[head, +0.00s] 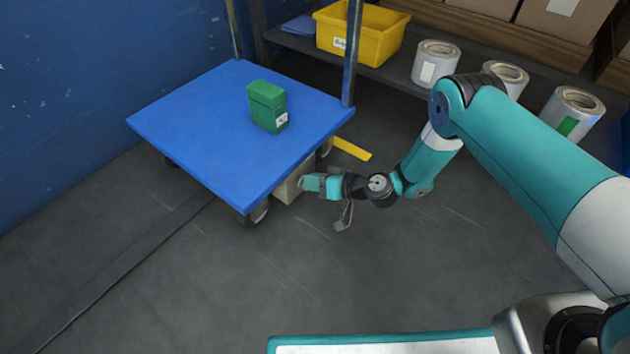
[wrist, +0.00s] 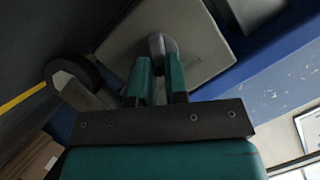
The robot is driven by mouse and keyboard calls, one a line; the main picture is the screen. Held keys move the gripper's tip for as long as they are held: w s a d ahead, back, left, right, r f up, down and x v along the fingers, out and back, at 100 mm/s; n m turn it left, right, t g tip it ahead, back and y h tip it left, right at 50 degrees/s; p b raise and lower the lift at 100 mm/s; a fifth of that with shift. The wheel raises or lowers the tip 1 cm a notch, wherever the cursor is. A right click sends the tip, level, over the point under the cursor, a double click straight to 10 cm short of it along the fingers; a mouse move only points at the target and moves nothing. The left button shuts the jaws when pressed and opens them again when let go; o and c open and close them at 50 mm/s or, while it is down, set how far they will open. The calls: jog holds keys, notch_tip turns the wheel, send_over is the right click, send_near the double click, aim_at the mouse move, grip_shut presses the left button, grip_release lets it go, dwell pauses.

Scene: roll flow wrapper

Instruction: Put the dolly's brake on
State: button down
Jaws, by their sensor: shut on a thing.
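The dolly has a blue deck (head: 215,125) and stands at the left of the head view, with dark wheels (head: 258,211) below it. A beige box-like part (head: 290,186) shows under the deck's near edge. My gripper (head: 306,183) is low, beside this part and below deck height. In the wrist view its teal fingers (wrist: 159,74) are shut on a grey rounded knob (wrist: 157,43) in front of a beige panel (wrist: 195,45). The fingers hide part of the knob. I cannot tell whether the knob is the brake or how it is set.
A green box (head: 267,106) stands on the deck. Behind are a shelf with a yellow bin (head: 360,32) and several white rolls (head: 435,62). A wheel (wrist: 72,76) is close to my gripper. A yellow strip (head: 352,148) shows behind the dolly. The floor in front is clear.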

jog(key=c, duration=1.1)
grip_release()
jog(key=shift+c, duration=0.2)
jog(key=p+v, duration=1)
jog(key=v, duration=0.7)
jog(key=shift+d, duration=0.15)
jog(key=shift+s+r, duration=0.1)
jog(key=shift+s, duration=0.05)
